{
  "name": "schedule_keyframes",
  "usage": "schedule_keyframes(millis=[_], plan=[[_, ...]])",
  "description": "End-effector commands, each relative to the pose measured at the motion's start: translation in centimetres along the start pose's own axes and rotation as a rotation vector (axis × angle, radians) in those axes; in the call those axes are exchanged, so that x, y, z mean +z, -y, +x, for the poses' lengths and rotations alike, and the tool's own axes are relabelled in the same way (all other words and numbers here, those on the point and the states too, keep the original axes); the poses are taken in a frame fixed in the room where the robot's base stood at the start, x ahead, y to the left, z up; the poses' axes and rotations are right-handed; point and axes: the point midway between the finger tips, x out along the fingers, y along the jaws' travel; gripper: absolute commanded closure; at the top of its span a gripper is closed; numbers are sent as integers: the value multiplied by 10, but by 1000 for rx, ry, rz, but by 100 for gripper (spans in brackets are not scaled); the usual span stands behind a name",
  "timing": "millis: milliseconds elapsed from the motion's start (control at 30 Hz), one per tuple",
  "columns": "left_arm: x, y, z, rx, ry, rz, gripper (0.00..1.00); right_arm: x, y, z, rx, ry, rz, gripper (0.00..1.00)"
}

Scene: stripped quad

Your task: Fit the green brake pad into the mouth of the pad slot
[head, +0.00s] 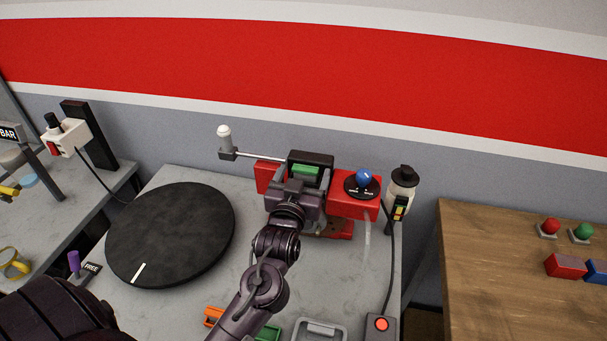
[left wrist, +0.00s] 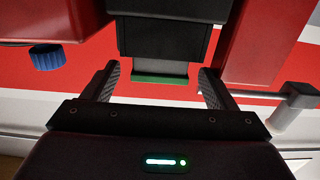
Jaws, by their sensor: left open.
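The green brake pad (head: 305,170) sits at the black block with the pad slot (head: 311,157), on the red fixture (head: 354,208) at the back of the grey table. In the left wrist view the pad shows as a green strip (left wrist: 158,79) along the edge of the black block (left wrist: 163,42); how deep it sits is hidden. My left gripper (head: 303,184) is right in front of the block. In the left wrist view its fingers (left wrist: 158,84) are open, one on each side of the green strip, with gaps visible. My right gripper is not in view.
A blue knob (head: 362,177) and a rod with a white-capped end (head: 224,134) flank the block. A large black disc (head: 170,235) lies to the left. Orange (head: 212,316) and grey (head: 320,330) trays and a red button box (head: 381,325) stand in front.

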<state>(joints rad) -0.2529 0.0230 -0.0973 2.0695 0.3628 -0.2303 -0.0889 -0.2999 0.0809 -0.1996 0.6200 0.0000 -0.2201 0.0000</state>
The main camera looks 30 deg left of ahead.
Motion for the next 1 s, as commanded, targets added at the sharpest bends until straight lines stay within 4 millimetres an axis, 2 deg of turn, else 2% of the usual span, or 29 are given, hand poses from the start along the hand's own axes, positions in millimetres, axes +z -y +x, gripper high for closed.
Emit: schedule_keyframes(millis=[300,500,1000], plan=[[4,0,-49,1,2,-2,21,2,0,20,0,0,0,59],[2,0,-72,1,1,-1,21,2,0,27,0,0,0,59],[0,0,-76,0,-1,-1,21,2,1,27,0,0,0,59]])
